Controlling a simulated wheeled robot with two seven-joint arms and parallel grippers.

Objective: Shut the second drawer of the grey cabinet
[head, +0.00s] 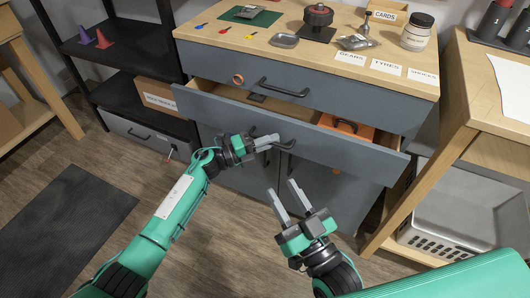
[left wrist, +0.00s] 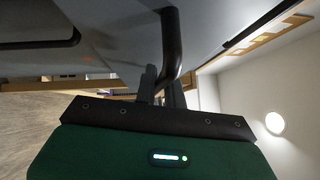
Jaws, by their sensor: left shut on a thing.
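The grey cabinet (head: 330,88) has its second drawer (head: 335,152) pulled out, with its inside showing. An orange box (head: 345,125) and a small dark item (head: 257,98) lie in it. My left gripper (head: 268,142) is at the dark bar handle of this drawer and shut on it. In the left wrist view the handle (left wrist: 172,45) runs down between the fingers (left wrist: 161,82). My right gripper (head: 286,198) is open and empty, in front of and below the drawer, apart from it.
The top drawer above, with its handle (head: 285,90), is shut. Small parts and a jar (head: 417,32) stand on the wooden top. A dark shelf (head: 120,50) is at left, a wooden table (head: 490,90) at right. The floor in front has a dark mat (head: 65,220).

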